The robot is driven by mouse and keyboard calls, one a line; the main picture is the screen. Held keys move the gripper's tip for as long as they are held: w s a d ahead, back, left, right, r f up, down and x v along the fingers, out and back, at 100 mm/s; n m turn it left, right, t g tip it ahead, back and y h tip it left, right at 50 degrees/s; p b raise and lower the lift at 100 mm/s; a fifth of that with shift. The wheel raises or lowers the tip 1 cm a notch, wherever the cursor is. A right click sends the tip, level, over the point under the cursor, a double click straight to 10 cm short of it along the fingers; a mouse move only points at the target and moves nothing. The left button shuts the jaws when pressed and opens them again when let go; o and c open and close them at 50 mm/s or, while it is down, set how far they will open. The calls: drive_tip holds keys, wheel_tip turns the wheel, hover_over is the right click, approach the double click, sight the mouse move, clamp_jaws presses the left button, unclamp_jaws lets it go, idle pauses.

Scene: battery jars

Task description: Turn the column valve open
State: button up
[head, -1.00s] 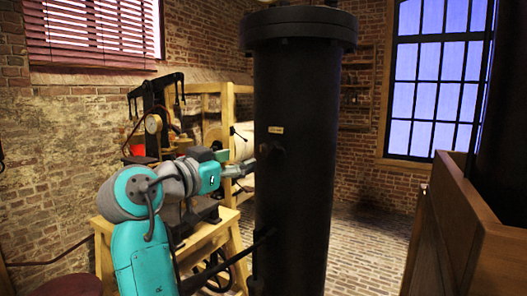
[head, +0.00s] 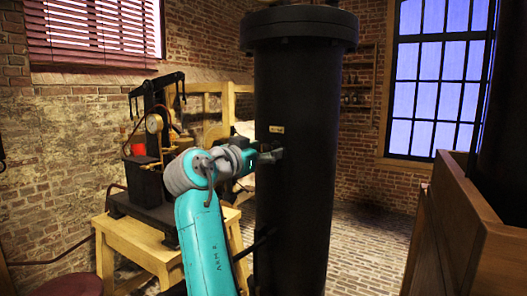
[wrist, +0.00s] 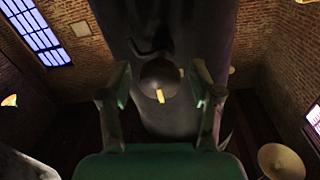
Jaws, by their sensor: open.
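The column (head: 295,215) is a tall black cylinder with a flanged top, in the middle of the head view. Its valve shows in the wrist view as a round dark knob (wrist: 158,76) with a small pale mark on it. My gripper (head: 268,155) is at the column's front, just below a small pale label (head: 277,129), and largely hides the valve there. In the wrist view my gripper (wrist: 161,78) is open, with one finger on each side of the knob. I see gaps between the fingers and the knob; contact is not visible.
A wooden stand (head: 135,238) with a dark machine (head: 155,150) is left of the column, behind my arm. A wooden panel (head: 455,230) stands at the right. Brick floor (head: 365,245) is free between the column and the panel.

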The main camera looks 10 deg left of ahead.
drive_tip(key=c, duration=1.2)
drive_tip(key=shift+o, duration=0.2)
drive_tip(key=shift+n, duration=0.4)
drive_tip(key=n, duration=0.3)
drive_tip(key=shift+n, duration=0.4)
drive_tip(key=n, duration=0.4)
drive_tip(key=shift+a+n+t, duration=0.1)
drive_tip(key=shift+n+t, duration=0.2)
drive_tip(key=shift+t, duration=0.1)
drive_tip(key=n, duration=0.5)
drive_tip(key=shift+f, duration=0.1)
drive_tip(key=n+y, duration=0.1)
drive_tip(key=n, duration=0.3)
drive_tip(key=shift+n, duration=0.4)
